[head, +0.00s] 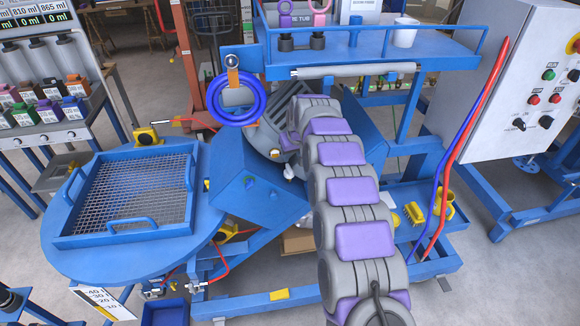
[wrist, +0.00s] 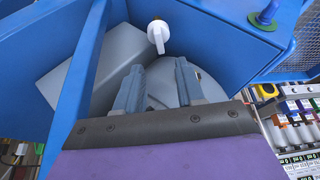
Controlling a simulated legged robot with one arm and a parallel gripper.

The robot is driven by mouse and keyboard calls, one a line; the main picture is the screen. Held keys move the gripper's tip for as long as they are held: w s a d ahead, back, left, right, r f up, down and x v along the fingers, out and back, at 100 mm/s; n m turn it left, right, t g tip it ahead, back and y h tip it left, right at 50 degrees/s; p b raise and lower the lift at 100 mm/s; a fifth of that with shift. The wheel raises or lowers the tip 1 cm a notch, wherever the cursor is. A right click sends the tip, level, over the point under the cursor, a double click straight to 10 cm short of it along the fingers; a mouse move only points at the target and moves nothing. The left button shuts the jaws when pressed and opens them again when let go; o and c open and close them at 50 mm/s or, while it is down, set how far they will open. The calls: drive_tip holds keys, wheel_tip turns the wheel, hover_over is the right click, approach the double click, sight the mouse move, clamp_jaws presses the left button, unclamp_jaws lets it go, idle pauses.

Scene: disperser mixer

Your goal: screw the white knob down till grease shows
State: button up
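The white knob (wrist: 158,36) shows in the wrist view on the underside or face of a blue panel. It has a round head and a narrow tab pointing down. A small white piece (head: 289,172) beside my arm in the head view looks like the same knob, partly hidden. My gripper (wrist: 157,82) has two grey fingers spread apart with nothing between them. In the wrist view the knob lies just beyond the fingertips, apart from them. In the head view my arm hides most of the gripper. I cannot make out any grease.
Blue frame walls and a grey rounded housing (wrist: 205,88) lie close around the fingers. A green and blue fitting (wrist: 264,18) sits on the panel. A blue ring (head: 237,98) hangs nearby. A mesh-topped tray (head: 125,237) is left, a control cabinet (head: 500,85) right.

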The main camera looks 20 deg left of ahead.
sight(289, 167)
drive_tip(key=b+x, duration=0.1)
drive_tip(key=x, duration=0.5)
drive_tip(key=shift+w+f, duration=0.35)
drive_tip(key=shift+f, duration=0.6)
drive_tip(key=shift+w+a+f, duration=0.1)
drive_tip(key=shift+a+f, duration=0.05)
drive_tip(key=shift+f, duration=0.05)
drive_tip(key=shift+a+f, duration=0.25)
drive_tip(key=shift+a, duration=0.1)
